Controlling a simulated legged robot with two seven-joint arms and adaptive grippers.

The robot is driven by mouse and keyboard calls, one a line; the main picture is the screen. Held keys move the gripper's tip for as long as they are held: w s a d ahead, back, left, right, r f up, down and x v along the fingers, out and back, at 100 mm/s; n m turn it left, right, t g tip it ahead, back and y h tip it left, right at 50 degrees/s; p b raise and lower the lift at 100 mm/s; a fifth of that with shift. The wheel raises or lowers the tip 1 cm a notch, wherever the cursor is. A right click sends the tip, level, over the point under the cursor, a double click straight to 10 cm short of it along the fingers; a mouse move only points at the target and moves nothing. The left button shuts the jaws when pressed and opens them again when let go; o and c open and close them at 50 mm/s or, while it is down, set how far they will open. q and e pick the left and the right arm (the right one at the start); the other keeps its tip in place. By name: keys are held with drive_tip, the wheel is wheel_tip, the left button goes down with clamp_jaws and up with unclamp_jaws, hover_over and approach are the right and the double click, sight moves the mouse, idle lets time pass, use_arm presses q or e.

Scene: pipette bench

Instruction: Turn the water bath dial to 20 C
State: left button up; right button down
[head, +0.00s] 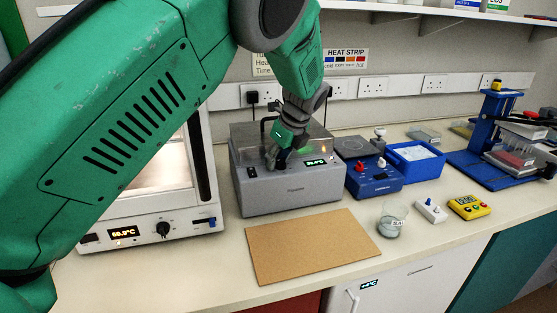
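The water bath (292,191) is a grey box with a clear lid, standing at the middle of the bench against the wall. A small green display (316,162) lights up on its front; its digits are too small to read surely. My green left arm comes in from the upper left. My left gripper (276,158) points down at the top front edge of the water bath, left of the display. The dial is not clearly visible; the gripper covers that area. I cannot tell whether the fingers touch or hold it. My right gripper is out of view.
An oven (185,232) with its own knob stands left. A brown board (310,245) lies in front of the bath. To the right are a blue stirrer (374,184), a blue tray (416,163), a beaker (391,222), a yellow timer (469,207) and a blue rack (486,170).

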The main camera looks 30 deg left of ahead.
use_arm(q)
drive_tip(key=shift+w+d+r, duration=0.1)
drive_tip(key=shift+d, duration=0.4)
drive_tip(key=shift+d+r, duration=0.15)
drive_tip(key=shift+d, duration=0.35)
clamp_jaws()
drive_tip(key=shift+a, duration=0.25)
drive_tip(key=n+p, duration=0.1)
drive_tip(key=p, duration=0.1)
drive_tip(key=n+p, duration=0.1)
drive_tip(key=p, duration=0.1)
drive_tip(key=n+g+p, duration=0.1)
drive_tip(key=p, duration=0.1)
drive_tip(key=shift+w+a+r, duration=0.1)
drive_tip(key=shift+w+r, duration=0.05)
drive_tip(key=shift+r, duration=0.1)
drive_tip(key=shift+a+f+n+g+p, duration=0.15)
drive_tip(key=shift+n+g+p, duration=0.25)
drive_tip(key=shift+n, duration=0.4)
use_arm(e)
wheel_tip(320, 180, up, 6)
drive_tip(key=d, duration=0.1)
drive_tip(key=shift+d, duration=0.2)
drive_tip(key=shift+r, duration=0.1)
